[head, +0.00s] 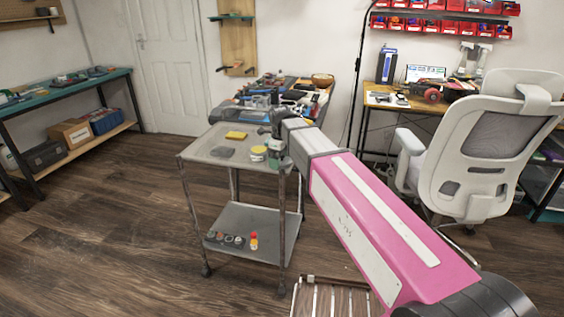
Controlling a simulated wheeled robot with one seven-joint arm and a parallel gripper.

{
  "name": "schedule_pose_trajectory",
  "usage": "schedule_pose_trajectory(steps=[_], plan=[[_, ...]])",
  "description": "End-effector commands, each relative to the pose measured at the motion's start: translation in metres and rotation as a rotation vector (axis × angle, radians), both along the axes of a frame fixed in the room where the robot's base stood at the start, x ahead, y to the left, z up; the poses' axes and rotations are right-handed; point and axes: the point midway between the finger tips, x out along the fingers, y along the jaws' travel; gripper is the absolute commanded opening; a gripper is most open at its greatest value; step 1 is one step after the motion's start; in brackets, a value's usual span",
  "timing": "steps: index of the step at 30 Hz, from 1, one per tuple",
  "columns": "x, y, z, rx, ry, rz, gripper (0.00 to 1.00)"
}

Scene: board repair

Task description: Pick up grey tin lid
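A flat dark grey piece (222,152) lies on the top shelf of the grey metal cart (203,150); at this size I cannot tell whether it is the grey tin lid. A small round tin (258,154) with a pale yellowish top stands to its right. My arm reaches in from the lower right, and my gripper (272,133) is at the right side of the cart top, near the round tin. Its fingers are small and partly hidden, so whether they are open or hold anything is unclear. A greenish item (277,146) shows just below it.
A yellow block (236,135) lies on the cart top. The cart's lower shelf (243,222) holds several small items. A cluttered bench (285,95) stands behind. A white office chair (490,150) is to the right. The wooden floor (110,230) to the left is clear.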

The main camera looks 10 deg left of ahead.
Motion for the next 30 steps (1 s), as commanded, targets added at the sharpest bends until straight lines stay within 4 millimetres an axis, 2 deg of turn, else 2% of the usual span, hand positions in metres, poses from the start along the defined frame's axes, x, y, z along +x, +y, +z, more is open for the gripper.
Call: schedule_pose_trajectory(steps=[1,3,17,22,26,30], plan=[[0.000,0.000,0.000,0.000,0.000,0.000,0.77],[0.000,0.000,0.000,0.000,0.000,0.000,0.54],[0.000,0.000,0.005,0.000,0.000,0.000,0.54],[0.000,0.000,0.020,0.000,0.000,0.000,0.54],[0.000,0.000,0.041,0.001,-0.001,0.000,0.54],[-0.025,0.020,0.060,0.001,-0.001,0.004,0.54]])
